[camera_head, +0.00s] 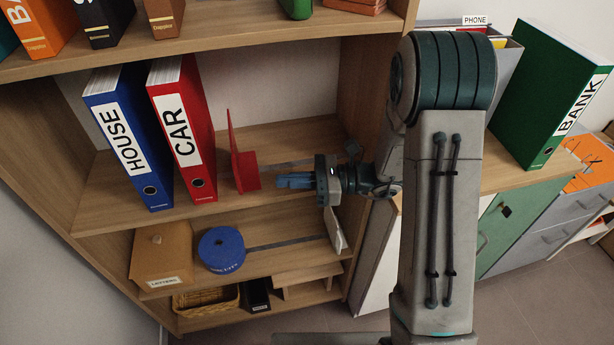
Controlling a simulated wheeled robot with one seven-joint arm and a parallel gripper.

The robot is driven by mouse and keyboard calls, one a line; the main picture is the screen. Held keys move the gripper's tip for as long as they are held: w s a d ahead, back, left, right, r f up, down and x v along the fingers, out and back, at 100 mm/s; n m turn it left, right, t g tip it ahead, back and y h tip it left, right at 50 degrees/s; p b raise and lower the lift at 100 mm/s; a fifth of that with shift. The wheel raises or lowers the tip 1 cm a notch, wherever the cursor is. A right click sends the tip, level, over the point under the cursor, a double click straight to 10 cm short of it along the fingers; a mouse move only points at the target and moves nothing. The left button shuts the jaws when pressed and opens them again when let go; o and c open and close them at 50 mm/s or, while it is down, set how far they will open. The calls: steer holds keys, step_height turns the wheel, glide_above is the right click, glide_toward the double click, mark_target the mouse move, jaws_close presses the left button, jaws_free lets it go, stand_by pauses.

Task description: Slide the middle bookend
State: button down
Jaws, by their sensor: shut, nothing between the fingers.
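The middle bookend is a thin red L-shaped plate (242,162) standing on the middle shelf (120,202), to the right of the red CAR binder (184,130). A gap shows between it and the binder's upper part. A dark strip runs along the shelf to the right from the bookend's foot. My gripper (281,181) points left over the middle shelf. Its blue fingers are shut and empty, just right of the bookend's base. I cannot tell whether the fingertips touch it.
A blue HOUSE binder (128,140) stands left of the CAR binder. Below are a letters box (162,256), a round blue tin (221,250) and a white plate-like bookend (335,232). The shelf's right side wall (362,90) stands near my arm. A green BANK binder (550,95) stands at right.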

steer(key=a, duration=0.7)
steer(key=shift+s+p, duration=0.15)
steer(key=shift+p, duration=0.25)
steer(key=shift+a, duration=0.1)
